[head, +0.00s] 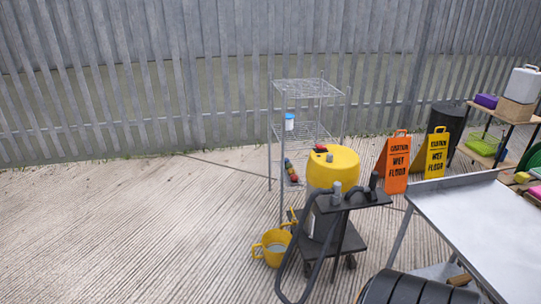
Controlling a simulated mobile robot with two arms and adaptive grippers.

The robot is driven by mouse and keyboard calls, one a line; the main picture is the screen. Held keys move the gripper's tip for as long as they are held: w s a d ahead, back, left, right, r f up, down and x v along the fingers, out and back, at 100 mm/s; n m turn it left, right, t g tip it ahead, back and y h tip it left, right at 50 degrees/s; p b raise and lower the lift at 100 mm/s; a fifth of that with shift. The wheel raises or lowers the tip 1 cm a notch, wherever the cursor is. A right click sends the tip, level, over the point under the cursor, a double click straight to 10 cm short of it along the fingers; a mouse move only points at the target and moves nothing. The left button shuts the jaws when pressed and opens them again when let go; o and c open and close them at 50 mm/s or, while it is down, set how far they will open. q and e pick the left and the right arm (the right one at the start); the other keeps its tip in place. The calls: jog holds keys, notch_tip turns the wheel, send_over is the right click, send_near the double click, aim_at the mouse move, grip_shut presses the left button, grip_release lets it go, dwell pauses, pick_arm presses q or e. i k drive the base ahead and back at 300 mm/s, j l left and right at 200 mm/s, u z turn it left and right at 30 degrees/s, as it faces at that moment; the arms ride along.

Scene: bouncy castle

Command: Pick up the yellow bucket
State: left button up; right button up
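A yellow bucket (273,249) with handle-like loops at its sides stands upright on the ground in the head view, below the middle of the picture. Its open top shows a grey inside. It is just left of a dark cart, whose hose passes close to the bucket's right side. Neither of my grippers shows in the head view.
The dark cart (352,199) stands in front of a large yellow drum (340,166) and a wire shelf (312,87). Orange (397,163) and yellow (436,154) wet-floor signs stand behind a metal table (485,225). Concrete ground at left is clear, up to a fence.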

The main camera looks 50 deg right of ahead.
aim_at(275, 242)
jog(key=i+l+z, duration=0.15)
jog(key=i+z, duration=0.35)
jog(key=i+j+z, duration=0.1)
jog(key=i+z, duration=0.35)
jog(key=i+j+z, duration=0.3)
jog(key=i+z, duration=0.2)
jog(key=i, duration=0.1)
